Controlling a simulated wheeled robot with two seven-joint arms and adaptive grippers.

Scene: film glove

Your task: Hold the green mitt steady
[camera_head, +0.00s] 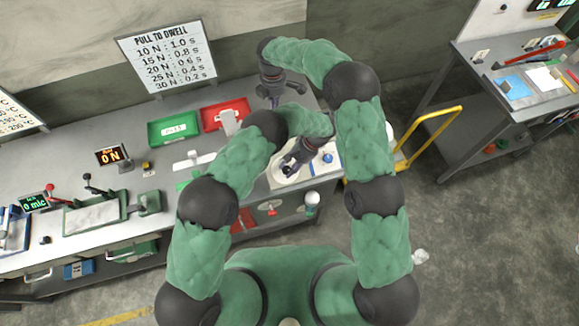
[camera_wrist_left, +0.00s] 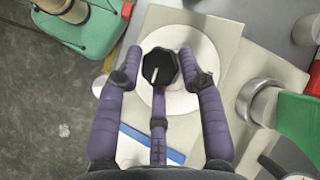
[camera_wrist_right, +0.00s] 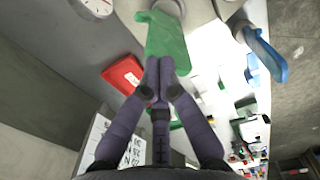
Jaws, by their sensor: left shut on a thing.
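The green mitt (camera_wrist_right: 166,36) shows in the right wrist view, reaching from a metal cylinder at the top edge. Green material beside a metal cylinder (camera_wrist_left: 262,102) also shows at the right edge of the left wrist view (camera_wrist_left: 300,118). I cannot make the mitt out in the head view. My right gripper (camera_wrist_right: 159,66) has its fingertips together over the mitt's near edge; whether fabric is pinched between them is unclear. My left gripper (camera_wrist_left: 160,68) is shut on a black faceted knob (camera_wrist_left: 157,70) above a white round disc (camera_wrist_left: 205,62).
A green tray (camera_head: 160,135) and a red tray (camera_head: 213,122) lie on the grey bench (camera_head: 85,160) behind my left arm. A sign (camera_head: 168,55) and a display (camera_head: 110,156) stand there. A yellow-railed cart (camera_head: 430,125) is at right. A side table (camera_head: 490,90) stands beyond open floor.

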